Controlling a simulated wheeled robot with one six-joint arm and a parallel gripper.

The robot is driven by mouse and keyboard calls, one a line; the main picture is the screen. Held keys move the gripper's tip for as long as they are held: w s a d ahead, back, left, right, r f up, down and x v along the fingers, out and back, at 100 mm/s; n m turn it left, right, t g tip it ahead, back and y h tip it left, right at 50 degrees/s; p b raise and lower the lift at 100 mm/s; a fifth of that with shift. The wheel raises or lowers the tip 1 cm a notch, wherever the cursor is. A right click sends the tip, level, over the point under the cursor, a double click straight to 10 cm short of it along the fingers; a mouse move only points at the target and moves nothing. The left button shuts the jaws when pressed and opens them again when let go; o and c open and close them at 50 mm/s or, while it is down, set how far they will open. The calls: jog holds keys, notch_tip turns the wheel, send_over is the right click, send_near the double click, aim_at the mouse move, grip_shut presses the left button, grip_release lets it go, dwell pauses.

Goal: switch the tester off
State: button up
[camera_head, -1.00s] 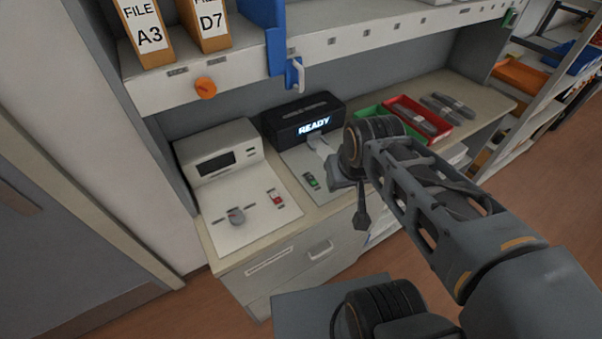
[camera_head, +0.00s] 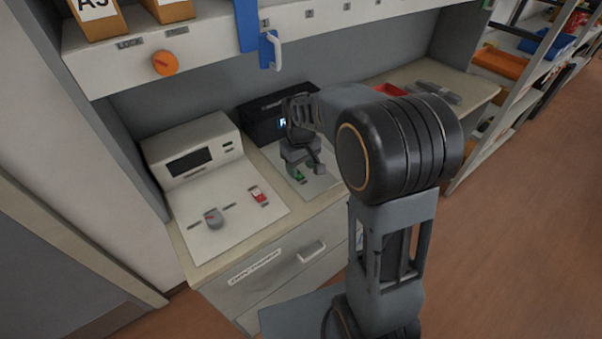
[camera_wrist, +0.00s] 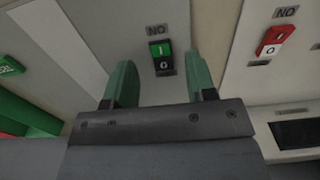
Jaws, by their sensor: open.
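A black unit (camera_head: 257,119) with a lit display, mostly covered by my arm, stands at the back of the bench; its display read READY earlier. In front of it is a pale panel with a green-and-black rocker switch (camera_wrist: 161,57), marked I on green and O on black; a bit of it shows in the head view (camera_head: 300,177). My gripper (camera_head: 301,162) is over this panel. In the wrist view its fingers (camera_wrist: 158,66) are open and empty, on either side of the switch's line; contact cannot be told. Which unit is the tester is not readable.
A white unit (camera_head: 203,138) with a dark screen stands left, with a grey knob (camera_head: 214,217) and a red-and-white rocker (camera_head: 258,194) on its panel. A shelf with an orange knob (camera_head: 165,63) and a blue bracket hangs above. A red tray (camera_head: 389,89) is right.

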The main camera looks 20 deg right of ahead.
jog(key=shift+f, duration=1.5)
jog(key=shift+c, duration=0.4)
jog(key=c, duration=0.8)
jog(key=shift+w+r+g+p, duration=0.1)
jog(key=shift+r+g+p, duration=0.35)
jog(key=shift+p, duration=0.6)
jog(key=shift+c, duration=0.2)
jog(key=shift+w+g+h+p, duration=0.15)
jog(key=shift+g+h+p, duration=0.15)
jog(key=shift+g+p, duration=0.6)
jog(key=shift+a+f+p, duration=0.1)
jog(key=shift+f+p, duration=0.15)
jog(key=shift+p, duration=0.15)
jog(key=o, duration=0.9)
